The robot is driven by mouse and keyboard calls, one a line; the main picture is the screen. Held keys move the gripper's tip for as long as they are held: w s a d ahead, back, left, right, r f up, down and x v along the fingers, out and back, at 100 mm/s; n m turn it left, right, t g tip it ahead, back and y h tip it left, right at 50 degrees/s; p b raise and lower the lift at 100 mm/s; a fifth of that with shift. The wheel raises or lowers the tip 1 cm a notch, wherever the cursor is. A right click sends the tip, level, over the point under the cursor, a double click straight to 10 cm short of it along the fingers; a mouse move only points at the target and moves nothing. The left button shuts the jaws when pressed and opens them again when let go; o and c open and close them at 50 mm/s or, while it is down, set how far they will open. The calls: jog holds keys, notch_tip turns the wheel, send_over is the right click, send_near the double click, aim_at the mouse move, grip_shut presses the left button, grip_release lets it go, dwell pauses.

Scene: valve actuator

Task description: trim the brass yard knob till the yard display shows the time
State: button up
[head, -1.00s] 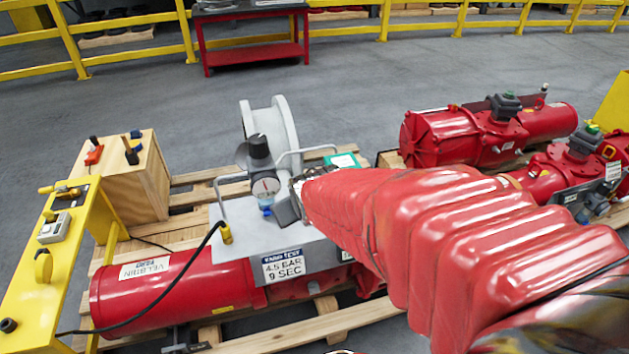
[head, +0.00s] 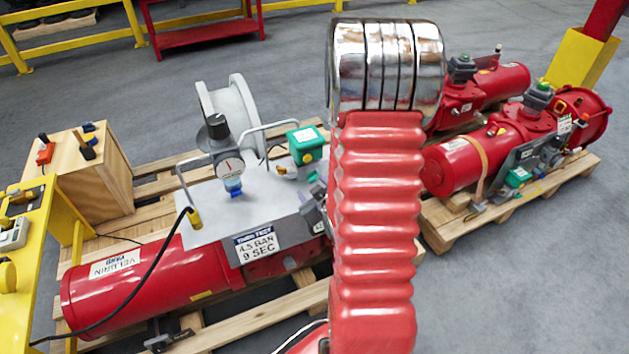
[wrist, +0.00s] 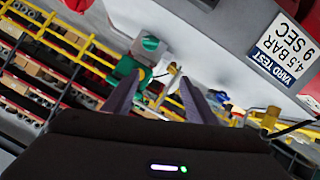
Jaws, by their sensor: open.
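My gripper shows in the wrist view (wrist: 160,92) with its two dark fingers apart and nothing clearly held between them. In the head view the red-sleeved arm hides most of it, by the right end of the grey plate (head: 205,225). The plate's sign (head: 258,245) reads YARD TEST, 4.5 BAR, 9 SEC; it also shows, upside down, in the wrist view (wrist: 287,48). A green-topped box (head: 306,143) stands on the plate. I cannot pick out the brass knob for certain, and no display reading is legible.
A black hose runs left to a yellow stand (head: 30,260). A wooden box (head: 95,165) stands behind. More red actuators (head: 520,130) lie on a pallet to the right.

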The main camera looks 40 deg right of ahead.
aim_at(314, 180)
jog(key=s+d+f+t, duration=0.1)
jog(key=s+d+f, duration=0.1)
jog(key=s+f, duration=0.1)
jog(key=shift+s+d+f+m+h, duration=0.3)
jog(key=shift+s+d+f+h, duration=0.1)
jog(key=shift+f, duration=0.15)
jog(key=shift+w, duration=0.1)
jog(key=x, duration=1.3)
jog(key=shift+w+d, duration=0.15)
jog(key=shift+w, duration=0.2)
jog(key=shift+c, duration=0.4)
jog(key=c, duration=1)
jog(key=shift+f, duration=0.1)
